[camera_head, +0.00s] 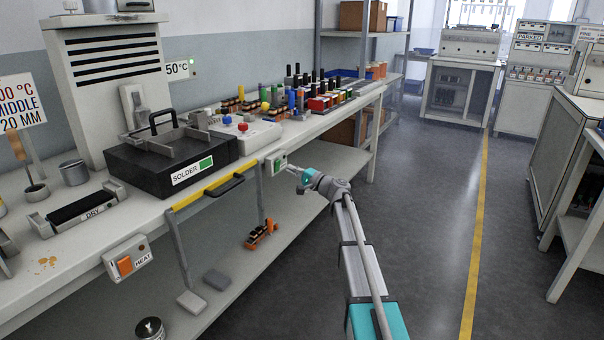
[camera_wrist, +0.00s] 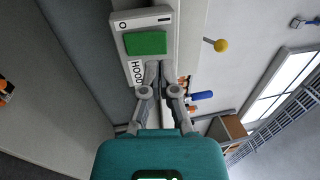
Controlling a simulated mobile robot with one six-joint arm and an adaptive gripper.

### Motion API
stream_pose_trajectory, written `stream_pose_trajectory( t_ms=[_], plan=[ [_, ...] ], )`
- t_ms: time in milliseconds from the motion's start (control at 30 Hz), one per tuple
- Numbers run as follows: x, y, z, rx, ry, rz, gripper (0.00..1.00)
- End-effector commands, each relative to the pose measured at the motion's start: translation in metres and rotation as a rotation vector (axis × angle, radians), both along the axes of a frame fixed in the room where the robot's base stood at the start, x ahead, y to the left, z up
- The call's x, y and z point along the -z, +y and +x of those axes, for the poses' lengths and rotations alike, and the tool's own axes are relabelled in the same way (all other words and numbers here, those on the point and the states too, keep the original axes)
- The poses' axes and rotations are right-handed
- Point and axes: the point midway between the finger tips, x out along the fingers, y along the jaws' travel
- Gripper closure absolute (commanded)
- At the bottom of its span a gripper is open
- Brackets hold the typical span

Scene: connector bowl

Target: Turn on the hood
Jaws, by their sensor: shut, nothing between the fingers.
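The hood switch is a small light box (camera_head: 276,163) on the front edge of the workbench, beside the yellow-striped edge. In the wrist view the box (camera_wrist: 129,69) bears the label HOOD, O and I marks, and a green rocker (camera_wrist: 146,43). My gripper (camera_head: 291,169) is just right of the box in the head view. In the wrist view my gripper's fingertips (camera_wrist: 159,67) are together and empty, just below the green rocker, overlapping the box's edge. I cannot tell whether they touch it. A tall vented cabinet (camera_head: 113,87) stands at the bench's back left.
On the bench (camera_head: 345,103) are a black SOLDER box (camera_head: 150,158), a DRY tray and several coloured connectors. A HEAT switch box (camera_head: 127,258) with an orange rocker hangs from the front edge at left. Open floor (camera_head: 425,230) lies to the right, with a yellow line.

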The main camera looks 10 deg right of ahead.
Motion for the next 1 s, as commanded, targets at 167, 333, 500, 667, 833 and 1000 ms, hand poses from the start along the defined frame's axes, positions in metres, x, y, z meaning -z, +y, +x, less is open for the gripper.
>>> stream_pose_trajectory(
  t_ms=[167, 333, 500, 667, 833, 1000],
  plan=[
    [-0.005, 0.015, 0.017, 0.000, 0.000, 0.000, 1.00],
    [-0.007, 0.022, 0.023, 0.000, -0.001, -0.001, 1.00],
    [-0.007, 0.025, 0.025, 0.000, -0.001, -0.001, 1.00],
    [-0.007, 0.025, 0.025, 0.000, -0.001, -0.001, 1.00],
    [-0.007, 0.026, 0.025, -0.002, 0.001, -0.002, 1.00],
    [-0.008, 0.033, 0.026, -0.008, 0.012, -0.012, 1.00]
  ],
)
